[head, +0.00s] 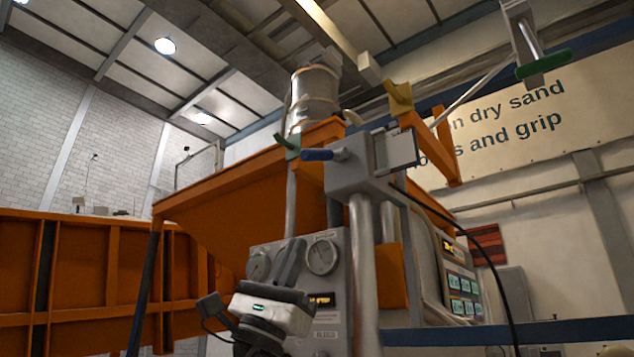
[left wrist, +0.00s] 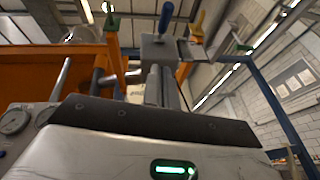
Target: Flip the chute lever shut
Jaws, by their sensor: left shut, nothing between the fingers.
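Several coloured lever handles show; I cannot tell which one is the chute lever. A blue handle (head: 325,155) sticks out left from a grey box (head: 358,172) on a post; it also shows in the left wrist view (left wrist: 166,18). A green handle (head: 287,143) is left of it at the orange hopper (head: 225,200). A yellow handle (head: 399,97) stands up on an orange bracket to the right. Another green handle (head: 544,64) hangs at upper right. My left gripper (head: 292,245) is shut and empty, pointing up, below the blue handle and apart from it.
A grey panel with gauges (head: 322,257) stands close behind my left gripper. A screen console (head: 460,285) is to the right, with a black cable in front. A blue rail (head: 520,332) crosses the lower right. Orange framing (head: 80,270) fills the left.

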